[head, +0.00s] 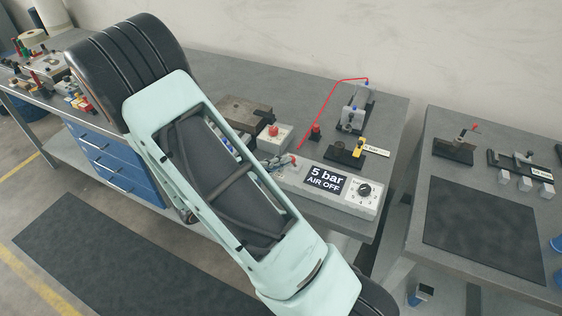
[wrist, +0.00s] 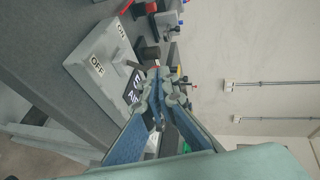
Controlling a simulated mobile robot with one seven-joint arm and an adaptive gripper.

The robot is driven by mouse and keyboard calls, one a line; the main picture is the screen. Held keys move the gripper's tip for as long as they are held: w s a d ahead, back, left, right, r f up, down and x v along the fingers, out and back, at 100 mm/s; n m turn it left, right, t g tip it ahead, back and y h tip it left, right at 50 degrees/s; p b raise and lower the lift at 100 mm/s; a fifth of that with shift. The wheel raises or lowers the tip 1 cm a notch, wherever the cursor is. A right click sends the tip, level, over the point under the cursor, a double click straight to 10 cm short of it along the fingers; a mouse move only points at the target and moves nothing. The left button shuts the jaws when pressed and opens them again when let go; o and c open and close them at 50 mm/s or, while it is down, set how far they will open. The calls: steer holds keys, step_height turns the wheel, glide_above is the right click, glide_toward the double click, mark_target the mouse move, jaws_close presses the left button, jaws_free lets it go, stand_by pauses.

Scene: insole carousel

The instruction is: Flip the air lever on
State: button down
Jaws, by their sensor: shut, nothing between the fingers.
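The grey control box (head: 341,201) stands on the bench, and its display (head: 326,180) reads "5 bar AIR OFF". In the wrist view, the box (wrist: 91,49) carries an ON label (wrist: 121,32) and an OFF label (wrist: 97,66). A grey lever-like part (wrist: 120,57) shows beside these labels; its exact tilt is hard to tell. My gripper (head: 280,162) is shut and empty, close above the left end of the box. In the wrist view, my gripper (wrist: 164,76) partly covers the display (wrist: 133,86). Contact with the lever cannot be told.
A black dial (head: 365,190) is at the box's right end. A red button box (head: 273,131), a red post (head: 315,131) and a metal fixture (head: 354,108) stand behind. My arm hides much of the bench. A second table (head: 420,228) stands at right.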

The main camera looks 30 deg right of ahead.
steer(key=shift+w+d+r+g+y+p, duration=0.3)
steer(key=shift+r+y+p, duration=0.3)
steer(key=shift+p, duration=0.25)
steer(key=shift+n+g+y, duration=0.3)
steer(key=shift+y, duration=0.2)
steer(key=w+d, duration=0.1)
steer(key=d, duration=0.1)
steer(key=w+d+r, duration=0.1)
steer(key=w+d, duration=0.1)
steer(key=shift+w+d, duration=0.1)
steer(key=shift+d, duration=0.1)
steer(key=shift+w+d+b, duration=0.35)
steer(key=shift+w+d, duration=0.5)
steer(key=shift+d, duration=0.2)
steer(key=shift+r+p, duration=0.6)
steer(key=shift+r, duration=0.2)
steer(key=shift+r, duration=0.1)
